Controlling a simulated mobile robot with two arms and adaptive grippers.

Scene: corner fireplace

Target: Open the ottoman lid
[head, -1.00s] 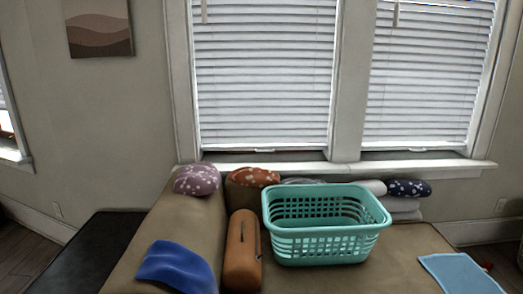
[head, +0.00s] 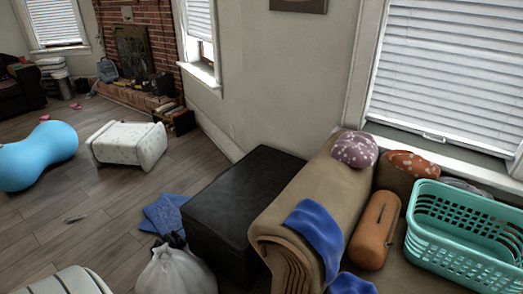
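A black box-shaped ottoman (head: 243,199) stands on the wood floor beside the left arm of the tan sofa, in the middle of the head view. Its flat dark top faces up and looks closed. The seam of the lid is too dark to make out. The sofa arm hides its right side, and a white bag covers part of its lower front. Neither of my grippers is in view.
Blue cloth (head: 166,213) and a white bag (head: 176,272) lie at the ottoman's left and front. The tan sofa (head: 296,221) blocks its right side. A white patterned block (head: 128,145) and a blue peanut ball (head: 38,156) are farther left, with open floor between.

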